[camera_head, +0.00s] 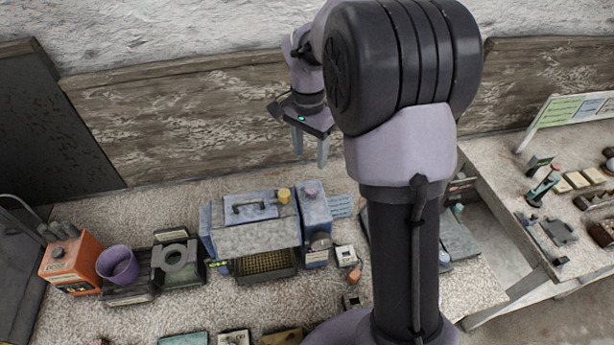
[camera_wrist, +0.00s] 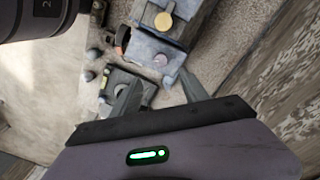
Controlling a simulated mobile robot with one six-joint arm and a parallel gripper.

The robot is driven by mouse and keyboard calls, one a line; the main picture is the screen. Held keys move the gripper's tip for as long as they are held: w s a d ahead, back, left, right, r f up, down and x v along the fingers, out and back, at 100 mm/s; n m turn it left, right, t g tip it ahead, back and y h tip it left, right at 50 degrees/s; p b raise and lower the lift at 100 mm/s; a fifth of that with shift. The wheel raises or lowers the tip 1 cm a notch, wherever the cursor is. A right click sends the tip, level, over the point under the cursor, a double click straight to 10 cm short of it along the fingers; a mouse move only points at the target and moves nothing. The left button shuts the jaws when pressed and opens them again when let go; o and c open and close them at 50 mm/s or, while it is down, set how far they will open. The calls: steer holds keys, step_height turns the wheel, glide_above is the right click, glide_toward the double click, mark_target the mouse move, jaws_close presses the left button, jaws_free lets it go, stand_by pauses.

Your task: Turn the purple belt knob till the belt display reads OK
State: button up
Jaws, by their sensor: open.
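A blue-grey machine (camera_head: 250,238) stands on the bench, with a narrow blue box (camera_head: 313,215) at its right end. A small pale purple knob (camera_head: 312,189) sits on top of that box, and a yellow knob (camera_head: 284,195) is just left of it. In the wrist view the purple knob (camera_wrist: 161,60) lies beyond my fingertips, with the yellow knob (camera_wrist: 163,22) farther off. My gripper (camera_head: 310,153) is open and empty, above and behind the machine, apart from the knob. I cannot make out a belt display reading.
An orange box (camera_head: 72,262), a purple cup (camera_head: 118,265) and a dark ring-shaped fixture (camera_head: 178,257) stand left of the machine. A blue printed card (camera_head: 341,206) lies to its right. The wooden wall board (camera_head: 190,125) is close behind my gripper. My arm hides part of the bench.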

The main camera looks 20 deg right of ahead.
mark_target(311, 189)
steer(key=f+b, duration=0.1)
steer(key=f, duration=1.1)
steer(key=shift+d+f, duration=0.2)
jaws_close()
steer(key=shift+n, duration=0.3)
steer(key=n, duration=0.4)
steer(key=shift+r+n, duration=0.1)
steer(key=shift+n, duration=1.8)
